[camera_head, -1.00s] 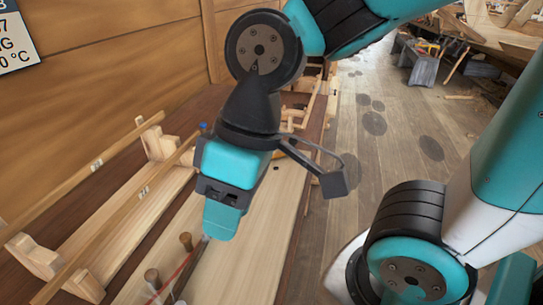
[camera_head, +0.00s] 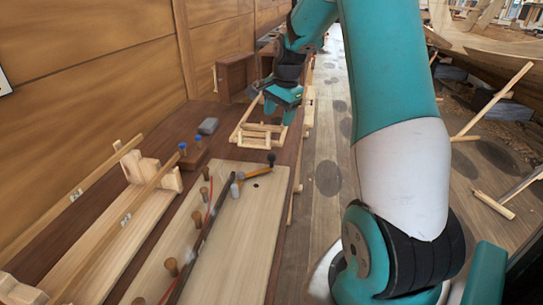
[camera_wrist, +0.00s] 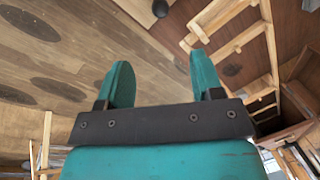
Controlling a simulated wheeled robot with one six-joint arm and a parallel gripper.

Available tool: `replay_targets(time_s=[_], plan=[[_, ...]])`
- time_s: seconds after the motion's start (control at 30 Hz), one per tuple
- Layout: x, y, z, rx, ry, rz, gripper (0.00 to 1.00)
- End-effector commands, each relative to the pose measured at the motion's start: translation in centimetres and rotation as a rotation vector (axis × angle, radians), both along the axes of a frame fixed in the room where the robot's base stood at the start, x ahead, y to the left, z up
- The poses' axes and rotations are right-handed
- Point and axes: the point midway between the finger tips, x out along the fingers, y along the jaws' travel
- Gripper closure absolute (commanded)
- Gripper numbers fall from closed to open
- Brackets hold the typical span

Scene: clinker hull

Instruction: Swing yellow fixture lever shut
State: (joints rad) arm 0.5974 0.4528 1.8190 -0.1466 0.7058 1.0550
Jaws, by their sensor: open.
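The yellow lever (camera_head: 259,174) lies at the far end of the pale board (camera_head: 247,218) in the head view. It slants up and right from a grey pivot piece to a black ball knob (camera_head: 271,158) at the board's far edge. My gripper (camera_head: 279,112) is beyond the knob, above the bench and apart from the lever. In the wrist view my gripper (camera_wrist: 162,78) is open, with nothing between its fingers. A dark ball (camera_wrist: 160,8) at the top edge there looks like the lever's knob. The yellow arm is not visible in that view.
A dark strip (camera_head: 205,235) and several wooden pegs lie along the board. A small wooden frame (camera_head: 262,136) stands near my gripper. A block with blue-topped pegs (camera_head: 193,158) and a grey block (camera_head: 208,126) sit to the left. Floor lies right of the bench.

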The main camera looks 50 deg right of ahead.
Motion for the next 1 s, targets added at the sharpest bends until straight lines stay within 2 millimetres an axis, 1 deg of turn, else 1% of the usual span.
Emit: replay_targets(time_s=[0.03, 0.07, 0.17, 0.27, 0.6, 0.8, 0.9, 1.0], plan=[[-0.1, -0.6, -0.3, 0.001, 0.003, -0.023, 0.40], [0.0, -0.7, -0.5, 0.002, 0.003, -0.029, 0.40], [0.2, -0.6, -1.6, 0.003, 0.004, -0.029, 0.40], [0.5, -0.5, -3.4, 0.004, 0.005, -0.026, 0.40], [2.0, -0.5, -11.0, 0.003, 0.006, -0.024, 0.40], [2.7, -0.5, -14.7, 0.002, 0.004, -0.023, 0.40], [3.0, -0.5, -16.0, 0.001, 0.002, -0.023, 0.40], [3.2, -0.5, -16.8, 0.001, 0.002, -0.022, 0.40]])
